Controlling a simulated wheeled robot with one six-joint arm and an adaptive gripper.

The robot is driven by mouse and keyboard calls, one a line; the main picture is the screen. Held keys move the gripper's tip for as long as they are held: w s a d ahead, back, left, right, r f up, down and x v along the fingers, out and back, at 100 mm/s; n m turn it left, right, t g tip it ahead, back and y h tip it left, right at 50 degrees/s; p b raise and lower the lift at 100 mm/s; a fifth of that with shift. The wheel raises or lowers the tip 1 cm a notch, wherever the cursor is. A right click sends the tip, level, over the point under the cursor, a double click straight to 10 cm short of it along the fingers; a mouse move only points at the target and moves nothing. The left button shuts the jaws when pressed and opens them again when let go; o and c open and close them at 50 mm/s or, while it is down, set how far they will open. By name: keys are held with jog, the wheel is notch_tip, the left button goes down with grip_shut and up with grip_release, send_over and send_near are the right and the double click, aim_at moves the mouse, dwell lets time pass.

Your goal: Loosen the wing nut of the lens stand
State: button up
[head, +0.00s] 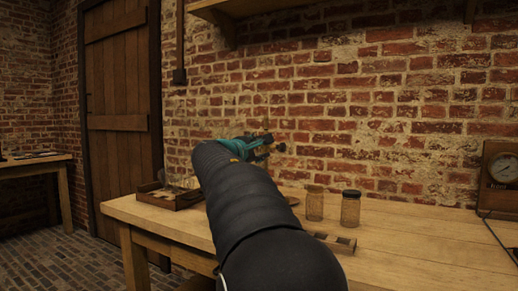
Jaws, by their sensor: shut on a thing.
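My gripper (266,143), teal and black, is at the far end of my dark arm, above the table and in front of the brick wall. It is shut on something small. A small dark knob-like piece (281,147) shows at its fingertips and may be the wing nut, but it is too small to be sure. The lens stand cannot be made out; my arm covers much of that area. A brown rounded edge (291,201) shows on the table just right of my arm and may be its foot.
Two jars stand right of my arm, one amber (314,203) and one dark-lidded (350,208). A slotted wooden block (335,242) lies before them. A tray (168,199) is at the left. A gauge (502,169) stands far right. The table (430,245) is clear at right centre.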

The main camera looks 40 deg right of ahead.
jog(key=o, duration=1.2)
jog(key=shift+c, duration=0.2)
jog(key=v, duration=1.2)
